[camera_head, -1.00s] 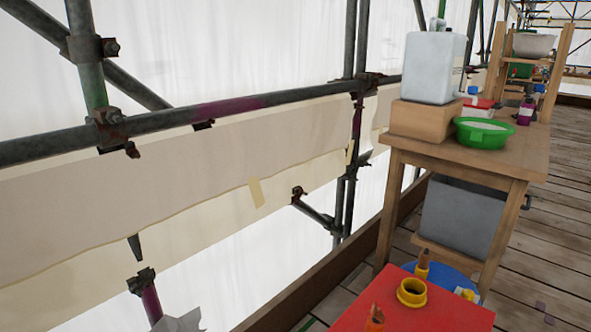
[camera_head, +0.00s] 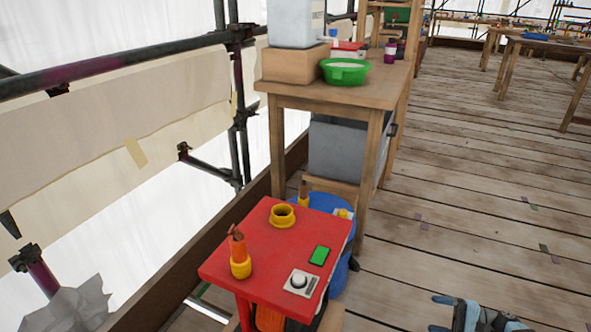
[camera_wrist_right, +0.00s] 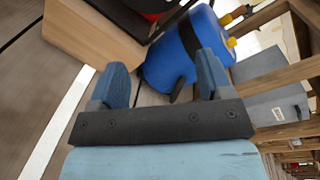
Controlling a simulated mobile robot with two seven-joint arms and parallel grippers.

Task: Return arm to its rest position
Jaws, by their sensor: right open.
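My right gripper (camera_head: 470,314) shows at the bottom edge of the head view, right of the red-topped stand and over the plank floor. Only its blue and dark upper parts are in frame there. In the right wrist view its two blue fingers (camera_wrist_right: 162,75) stand wide apart with nothing between them. The blue drum (camera_wrist_right: 185,48) lies beyond the fingers. My left gripper is in neither view now.
A wooden workbench (camera_head: 380,92) stands behind. Plank floor (camera_head: 470,210) at right is clear; scaffold tubes (camera_head: 110,62) line the left.

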